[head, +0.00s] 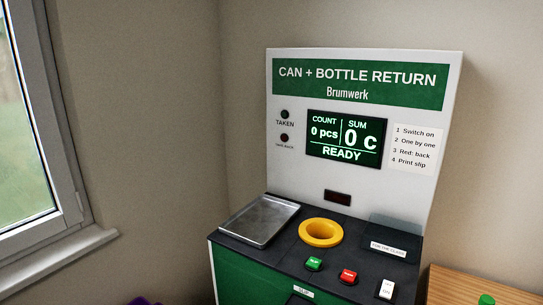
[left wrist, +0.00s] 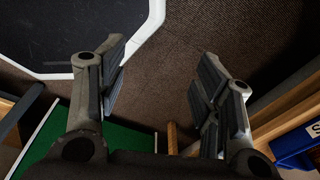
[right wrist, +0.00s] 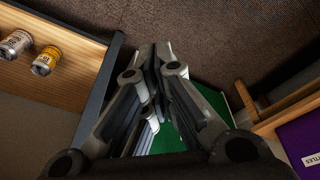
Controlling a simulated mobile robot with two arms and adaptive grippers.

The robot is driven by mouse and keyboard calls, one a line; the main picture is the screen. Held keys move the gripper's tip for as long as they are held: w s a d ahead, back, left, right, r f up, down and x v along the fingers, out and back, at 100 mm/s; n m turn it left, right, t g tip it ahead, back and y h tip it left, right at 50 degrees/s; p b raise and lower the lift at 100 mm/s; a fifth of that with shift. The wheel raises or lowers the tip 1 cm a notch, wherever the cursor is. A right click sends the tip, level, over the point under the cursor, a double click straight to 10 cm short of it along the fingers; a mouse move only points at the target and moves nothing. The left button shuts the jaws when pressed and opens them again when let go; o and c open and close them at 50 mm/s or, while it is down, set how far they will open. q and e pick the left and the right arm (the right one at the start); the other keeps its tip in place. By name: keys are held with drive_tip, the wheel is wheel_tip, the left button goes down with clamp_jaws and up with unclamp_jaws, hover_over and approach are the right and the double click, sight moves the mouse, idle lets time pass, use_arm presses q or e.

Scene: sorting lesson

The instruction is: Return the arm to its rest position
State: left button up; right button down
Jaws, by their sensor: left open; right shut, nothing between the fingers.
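My left gripper (left wrist: 160,58) shows in the left wrist view with its fingers wide apart and nothing between them. My right gripper (right wrist: 158,52) shows in the right wrist view with its fingers together and nothing held. Neither gripper shows in the head view. The can and bottle return machine (head: 360,120) stands in the corner in the head view. Its screen (head: 345,140) reads 0 pcs, 0 C and READY. Below it are a yellow ring opening (head: 321,233), a green button (head: 314,264), a red button (head: 348,276) and a white ON switch (head: 387,289).
A metal tray (head: 259,220) lies on the machine's left. Two cans, one pale (right wrist: 15,43) and one yellow (right wrist: 46,60), are on a wooden surface (right wrist: 85,48). A purple bin (right wrist: 295,145) is at lower right there. A blue bin (left wrist: 295,145) shows in the left wrist view.

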drive_tip(key=s+d+f+g, duration=0.1)
drive_tip(key=s+d+f, duration=0.1)
drive_tip(key=s+f, duration=0.9)
drive_tip(key=s, duration=0.3)
drive_tip(key=shift+s+d+f, duration=0.2)
drive_tip(key=shift+d+f, duration=0.05)
drive_tip(key=shift+d, duration=0.05)
